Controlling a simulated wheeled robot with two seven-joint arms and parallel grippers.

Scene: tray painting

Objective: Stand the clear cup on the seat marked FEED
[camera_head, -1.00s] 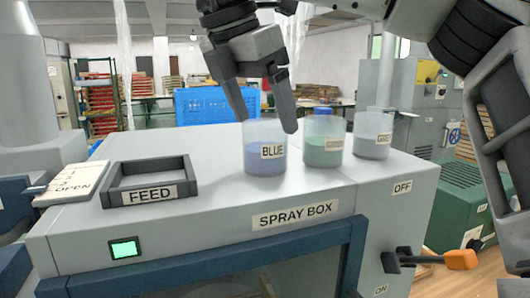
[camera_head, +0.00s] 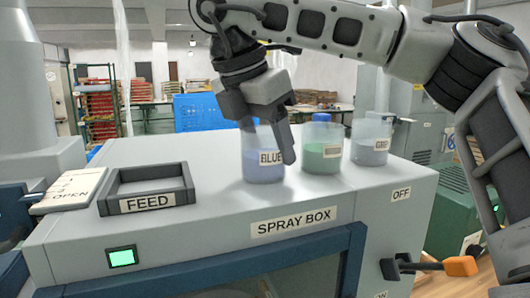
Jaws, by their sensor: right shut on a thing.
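The seat marked FEED (camera_head: 185,193) is an empty dark square frame on the left of the grey box top. The clear cup labelled BLUE (camera_head: 263,172), with blue contents, stands upright on the box top, right of the seat and apart from it. My right gripper (camera_head: 268,150) reaches down from above and is shut on this cup, one finger on each side; the fingers hide part of its upper wall. A clear cup with green contents (camera_head: 321,160) and one with grey contents (camera_head: 371,153) stand to its right. My left gripper is not in view.
A card marked OPEN (camera_head: 69,190) lies left of the seat. The box top (camera_head: 215,205) is bare between the seat and the BLUE cup. An orange-tipped lever (camera_head: 460,266) sticks out at the box's right side, between ON and OFF labels. A blue crate (camera_head: 205,112) stands behind.

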